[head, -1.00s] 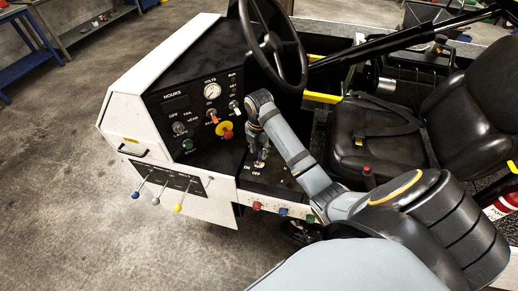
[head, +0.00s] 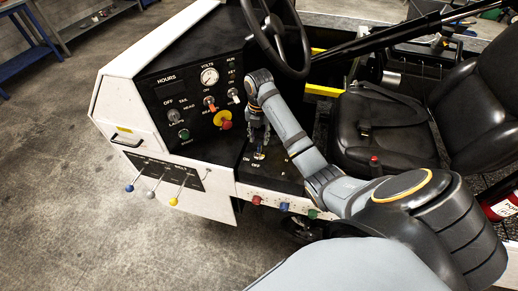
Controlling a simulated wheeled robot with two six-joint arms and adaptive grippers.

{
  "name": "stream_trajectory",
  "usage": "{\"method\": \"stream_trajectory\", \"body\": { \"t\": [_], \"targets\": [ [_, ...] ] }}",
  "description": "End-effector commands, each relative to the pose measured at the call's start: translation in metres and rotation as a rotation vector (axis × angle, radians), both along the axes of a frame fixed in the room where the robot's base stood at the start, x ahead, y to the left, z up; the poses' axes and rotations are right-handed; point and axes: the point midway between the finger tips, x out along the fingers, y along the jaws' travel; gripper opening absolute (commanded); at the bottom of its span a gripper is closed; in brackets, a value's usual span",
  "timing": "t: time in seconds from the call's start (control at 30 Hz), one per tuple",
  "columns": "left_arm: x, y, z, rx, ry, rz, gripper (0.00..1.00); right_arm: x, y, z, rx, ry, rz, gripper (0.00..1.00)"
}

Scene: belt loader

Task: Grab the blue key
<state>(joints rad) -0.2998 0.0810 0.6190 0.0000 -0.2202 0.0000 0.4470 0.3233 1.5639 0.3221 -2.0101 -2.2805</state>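A small key switch (head: 259,155) with ON and OFF lettering sits on the low black panel beside the loader's dashboard. The key in it is small, and I cannot make out a blue colour on it. My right gripper (head: 258,138) points down just above this switch, at the foot of the dashboard. Its two fingers look parted, with nothing visible between them. I cannot tell whether the fingertips touch the key. My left gripper is not in view.
The dashboard (head: 160,90) carries a gauge, switches and a red knob on a yellow disc (head: 224,120). The steering wheel (head: 303,65) stands behind my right gripper. The black seat (head: 375,125) is to the right. Red, blue and green knobs line the white front edge.

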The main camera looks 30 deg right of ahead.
Motion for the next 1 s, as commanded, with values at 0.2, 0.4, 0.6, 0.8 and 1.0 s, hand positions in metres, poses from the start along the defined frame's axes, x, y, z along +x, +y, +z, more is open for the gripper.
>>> {"method": "stream_trajectory", "body": {
  "t": [0.2,0.4,0.6,0.8,1.0],
  "targets": [
    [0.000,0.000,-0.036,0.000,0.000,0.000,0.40,-0.004,0.002,-0.040,0.000,0.003,0.000,0.35],
    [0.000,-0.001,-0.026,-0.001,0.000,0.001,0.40,-0.003,0.002,-0.050,0.000,0.001,-0.001,0.35],
    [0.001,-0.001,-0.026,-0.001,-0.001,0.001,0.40,-0.003,0.002,-0.049,0.000,0.001,-0.001,0.24],
    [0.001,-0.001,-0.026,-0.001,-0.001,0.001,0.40,-0.003,0.002,-0.049,0.000,0.001,-0.001,0.00],
    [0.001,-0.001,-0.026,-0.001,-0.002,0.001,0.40,-0.003,0.002,-0.049,0.000,0.001,-0.001,0.00]
  ]
}}
